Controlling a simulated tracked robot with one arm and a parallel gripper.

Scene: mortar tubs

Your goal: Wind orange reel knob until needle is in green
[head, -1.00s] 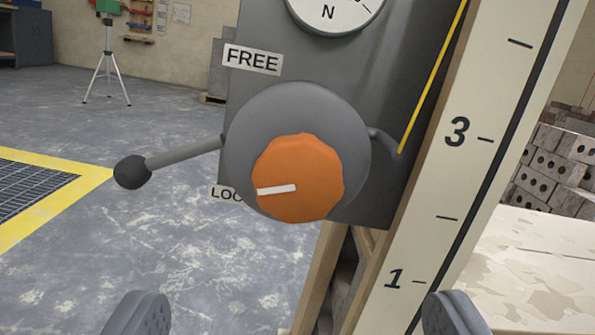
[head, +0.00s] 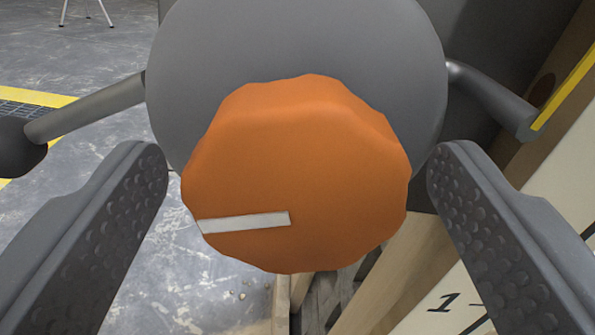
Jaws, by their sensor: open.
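The orange reel knob (head: 310,160) fills the middle of the head view, with a lobed rim and a white pointer bar (head: 243,222) pointing left and slightly down. It sits on the front of a round grey reel drum (head: 300,45). My gripper (head: 297,178) is open, one finger on each side of the knob. A gap shows between the knob and each finger, so neither is seen touching it. The gauge with its needle and green zone is out of view now.
A dark lever with a black ball end (head: 20,145) reaches left from the drum. A grey bent arm (head: 490,100) and yellow line stand at right. A wooden post and white scale board (head: 480,300) are close at lower right. Open concrete floor lies left.

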